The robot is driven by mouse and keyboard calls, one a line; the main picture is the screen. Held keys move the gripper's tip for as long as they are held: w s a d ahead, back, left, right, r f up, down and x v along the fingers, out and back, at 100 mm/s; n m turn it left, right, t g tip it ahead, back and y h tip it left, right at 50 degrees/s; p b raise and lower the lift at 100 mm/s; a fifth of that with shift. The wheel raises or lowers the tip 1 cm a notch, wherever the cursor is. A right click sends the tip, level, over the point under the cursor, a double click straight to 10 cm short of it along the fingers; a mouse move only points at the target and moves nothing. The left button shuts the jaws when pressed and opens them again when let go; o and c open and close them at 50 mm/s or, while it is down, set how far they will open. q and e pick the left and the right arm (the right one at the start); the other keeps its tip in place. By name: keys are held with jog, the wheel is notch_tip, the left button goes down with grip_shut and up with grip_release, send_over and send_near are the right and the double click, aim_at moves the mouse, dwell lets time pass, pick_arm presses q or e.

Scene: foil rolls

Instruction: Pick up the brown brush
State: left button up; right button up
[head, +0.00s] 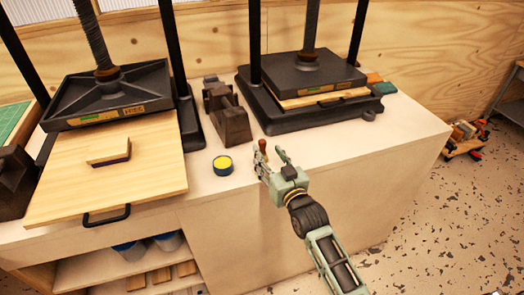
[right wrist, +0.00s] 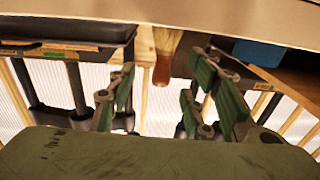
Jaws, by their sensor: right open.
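The brown brush shows in the head view as a small upright brown handle (head: 262,146) at the table's front edge, just behind my right gripper (head: 268,160). Its lower part is hidden behind a finger. In the right wrist view the brush (right wrist: 162,68) has a tapered brown handle and a paler, wider part, and it appears between the spread green fingers of my right gripper (right wrist: 160,88). The fingers are open, with space on both sides of the handle. My left gripper is not in view.
Two black presses stand at left (head: 108,95) and right (head: 305,75). A wooden board (head: 60,180) lies under the left press. The right table top is clear.

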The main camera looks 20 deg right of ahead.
aim_at(265, 148)
jog(key=w, duration=0.4)
jog(key=shift+a+r+p, duration=0.2)
jog(key=shift+a+p, duration=0.05)
jog(key=shift+p, duration=0.15)
jog(key=shift+w, duration=0.35)
jog(key=c, duration=0.6)
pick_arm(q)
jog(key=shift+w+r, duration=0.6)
pick_arm(e)
grip_shut()
